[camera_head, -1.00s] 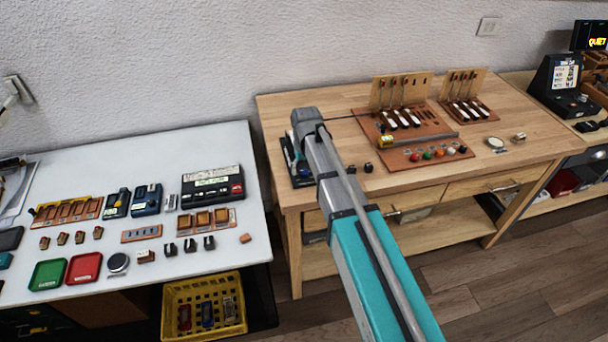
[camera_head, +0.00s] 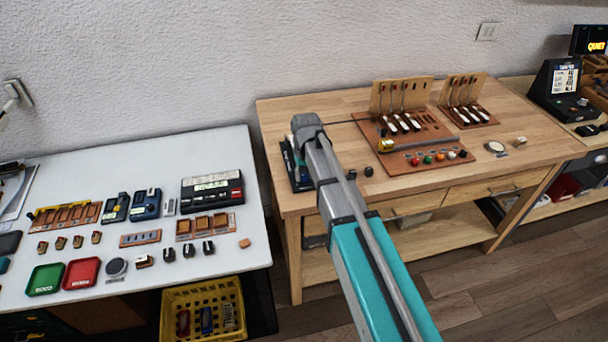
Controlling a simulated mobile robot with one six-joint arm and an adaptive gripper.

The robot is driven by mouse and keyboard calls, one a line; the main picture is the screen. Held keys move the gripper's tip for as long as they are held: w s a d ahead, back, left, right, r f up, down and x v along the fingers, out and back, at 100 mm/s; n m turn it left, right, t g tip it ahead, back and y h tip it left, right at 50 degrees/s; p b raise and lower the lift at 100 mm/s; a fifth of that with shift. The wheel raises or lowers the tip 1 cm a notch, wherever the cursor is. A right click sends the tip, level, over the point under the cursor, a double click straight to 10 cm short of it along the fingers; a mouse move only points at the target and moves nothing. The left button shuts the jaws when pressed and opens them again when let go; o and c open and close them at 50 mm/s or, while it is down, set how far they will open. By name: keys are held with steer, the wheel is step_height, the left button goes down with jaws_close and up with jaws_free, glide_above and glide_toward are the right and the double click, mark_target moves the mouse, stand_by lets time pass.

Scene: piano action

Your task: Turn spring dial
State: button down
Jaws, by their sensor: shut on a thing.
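I cannot tell for certain which thing is the spring dial. A pale round dial-like disc (camera_head: 495,147) lies on the right part of the wooden bench. A dark round piece with a grey face (camera_head: 117,267) lies on the white table at the left. A brown board (camera_head: 400,165) on the bench carries a yellow piece (camera_head: 386,146), a long grey bar and a row of coloured knobs (camera_head: 428,160). My grey and teal arm reaches up over the bench's left front.
Piano-key models (camera_head: 401,122) with upright wooden backs stand on the bench. A dark tray of tools (camera_head: 297,165) is partly hidden behind my arm. The white table holds green (camera_head: 45,279) and red trays (camera_head: 82,272). A yellow crate (camera_head: 237,325) stands below.

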steer(key=shift+m, duration=0.3)
steer(key=shift+m, duration=1)
steer(key=shift+c, duration=1.6)
jaws_free()
steer(key=shift+n, duration=0.4)
